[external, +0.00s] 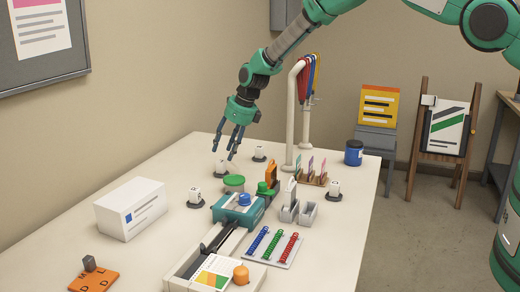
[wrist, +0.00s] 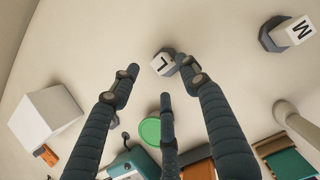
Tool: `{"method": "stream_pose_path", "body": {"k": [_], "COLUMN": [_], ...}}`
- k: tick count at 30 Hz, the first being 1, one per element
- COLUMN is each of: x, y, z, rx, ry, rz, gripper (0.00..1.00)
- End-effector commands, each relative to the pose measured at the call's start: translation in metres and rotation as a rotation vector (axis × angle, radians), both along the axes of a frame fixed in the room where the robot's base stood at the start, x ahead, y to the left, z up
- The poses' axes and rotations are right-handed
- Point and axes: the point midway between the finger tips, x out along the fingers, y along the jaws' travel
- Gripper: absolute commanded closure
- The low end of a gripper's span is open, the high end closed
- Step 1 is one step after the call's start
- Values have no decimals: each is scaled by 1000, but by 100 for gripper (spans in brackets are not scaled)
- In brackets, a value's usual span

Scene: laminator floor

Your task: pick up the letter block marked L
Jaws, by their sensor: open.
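The letter block marked L (wrist: 163,63) is a small white block on a dark base, ahead of my fingertips in the wrist view. My gripper (wrist: 160,78) is open and empty, its dark fingers spread, with the right fingertip overlapping the block's right side and covering part of the base. In the external view my gripper (external: 229,153) hangs fingers-down just above a white block (external: 221,165) on a dark base, which appears to be the same one; its letter is too small to read there. I cannot tell whether a finger touches it.
A block marked M (wrist: 299,31) stands to the right. A green round lid (wrist: 150,131) and a teal laminator (external: 238,211) lie nearer the camera. A white box (external: 131,208) stands left. A white post (external: 292,120) with hanging lanyards rises to the right of my gripper.

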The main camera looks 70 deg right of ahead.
Motion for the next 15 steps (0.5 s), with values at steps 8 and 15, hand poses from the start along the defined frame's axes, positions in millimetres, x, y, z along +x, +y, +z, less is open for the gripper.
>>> {"method": "stream_pose_path", "body": {"k": [8, 15], "x": [4, 11], "y": [0, -1], "z": [-12, -30], "rx": [0, 0], "ry": [1, 1], "rz": [0, 0], "gripper": [55, 55]}}
